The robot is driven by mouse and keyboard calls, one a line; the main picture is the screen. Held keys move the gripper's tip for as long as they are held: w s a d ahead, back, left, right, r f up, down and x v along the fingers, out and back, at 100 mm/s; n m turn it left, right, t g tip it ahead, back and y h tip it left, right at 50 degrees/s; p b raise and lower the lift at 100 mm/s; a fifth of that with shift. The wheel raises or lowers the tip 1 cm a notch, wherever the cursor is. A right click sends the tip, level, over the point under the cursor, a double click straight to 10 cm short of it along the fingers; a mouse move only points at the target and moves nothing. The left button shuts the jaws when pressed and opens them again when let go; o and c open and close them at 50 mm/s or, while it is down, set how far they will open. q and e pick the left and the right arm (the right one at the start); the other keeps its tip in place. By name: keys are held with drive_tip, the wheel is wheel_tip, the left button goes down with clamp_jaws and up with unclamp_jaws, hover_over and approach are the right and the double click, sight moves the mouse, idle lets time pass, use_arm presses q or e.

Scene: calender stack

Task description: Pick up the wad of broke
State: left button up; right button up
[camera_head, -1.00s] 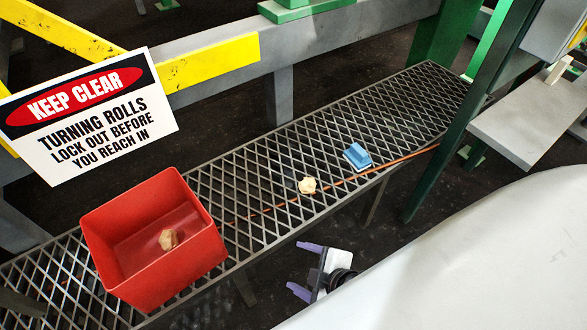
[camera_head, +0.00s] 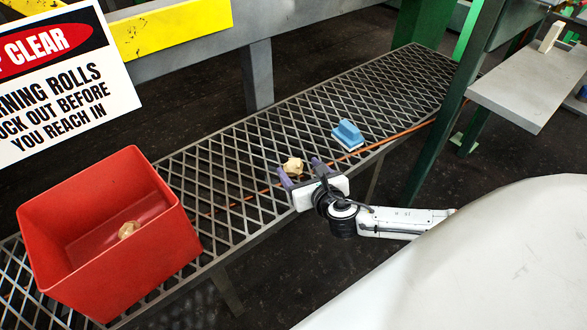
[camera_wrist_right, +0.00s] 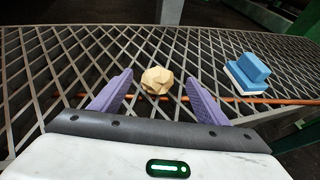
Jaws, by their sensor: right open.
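A crumpled tan wad of broke (camera_head: 292,166) lies on the metal grating walkway, and it also shows in the right wrist view (camera_wrist_right: 157,80). My right gripper (camera_head: 301,169) is open, its purple fingers pointing at the wad from the near side. In the right wrist view the wad is just beyond and between the two fingertips (camera_wrist_right: 160,82); I cannot tell whether either finger touches it. A second tan wad (camera_head: 128,230) lies inside the red bin (camera_head: 170,215) at the left. My left gripper is out of view.
A blue block with a pale base (camera_head: 347,135), also in the right wrist view (camera_wrist_right: 247,72), sits on the grating (camera_head: 245,150) right of the wad. An orange line (camera_head: 390,133) runs along the grating. A warning sign (camera_head: 60,85) stands at the upper left.

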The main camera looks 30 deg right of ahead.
sight(297, 168)
drive_tip(key=b+x, duration=0.1)
drive_tip(key=x, duration=0.3)
drive_tip(key=shift+a+f+b, duration=0.1)
drive_tip(key=shift+f+b, duration=0.05)
drive_tip(key=shift+b, duration=0.25)
drive_tip(key=shift+w+f, duration=0.1)
drive_tip(key=shift+w, duration=0.3)
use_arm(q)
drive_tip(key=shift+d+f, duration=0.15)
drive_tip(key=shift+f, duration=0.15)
use_arm(e)
drive_tip(key=c, duration=1.1)
